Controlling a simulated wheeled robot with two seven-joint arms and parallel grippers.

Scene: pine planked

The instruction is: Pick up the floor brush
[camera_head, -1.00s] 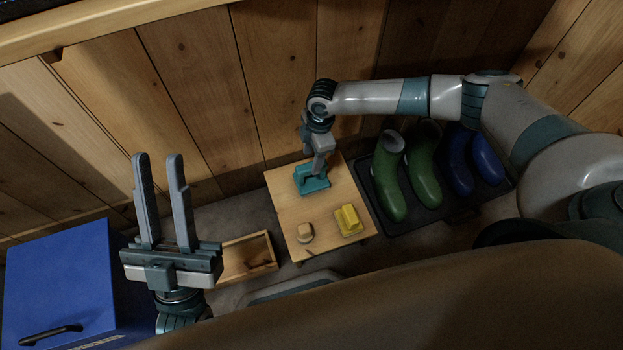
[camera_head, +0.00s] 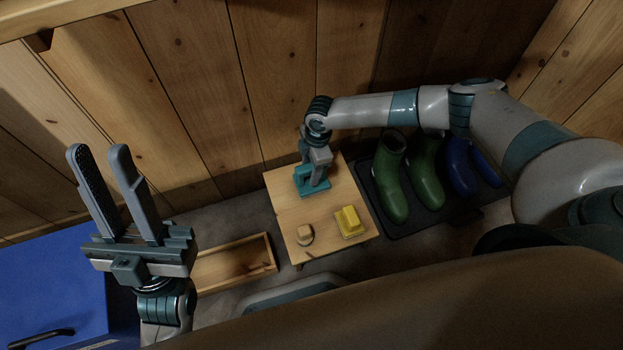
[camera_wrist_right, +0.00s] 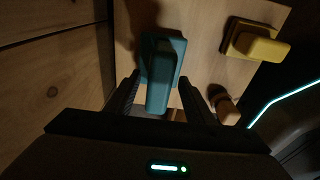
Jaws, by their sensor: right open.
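A teal brush (camera_head: 304,179) with a raised handle lies on the small wooden table (camera_head: 285,213), near its back edge. My right gripper (camera_head: 315,180) points down at it and partly hides it in the head view. In the right wrist view the teal brush (camera_wrist_right: 160,60) shows between the two open fingers of the right gripper (camera_wrist_right: 158,90), its handle toward the palm. I cannot tell whether the fingers touch it. My left gripper (camera_head: 97,152) is open, empty and raised at the left, away from the table.
A yellow brush (camera_head: 349,221) and a small wooden brush (camera_head: 304,235) lie near the table's front. A wooden box (camera_head: 235,262) and a blue box (camera_head: 45,285) are left; a plank wall is behind.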

